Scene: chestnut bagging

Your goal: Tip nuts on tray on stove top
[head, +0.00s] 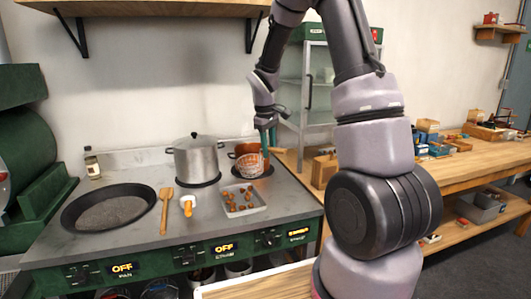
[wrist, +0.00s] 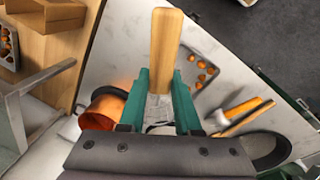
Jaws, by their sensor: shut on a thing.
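My gripper (head: 267,139) is over the back right of the stove top, its teal fingers shut on the wooden handle (wrist: 165,48) of a wire basket strainer. The basket (head: 250,164) hangs tilted in front of the copper pot (head: 240,150); I cannot tell whether it holds nuts. In the wrist view the basket is mostly hidden by the gripper. The light grey tray (head: 228,208) lies on the stove top (head: 150,233), in front of and a little left of the basket, with several brown nuts (head: 240,198) in it. The tray also shows in the wrist view (wrist: 185,96).
A lidded steel pot (head: 196,160) stands left of the copper pot. A wooden spatula (head: 166,210), a small orange-and-white tool (head: 187,205) and a wide black pan (head: 108,207) lie further left. A glass-sided cabinet (head: 308,95) rises at the right.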

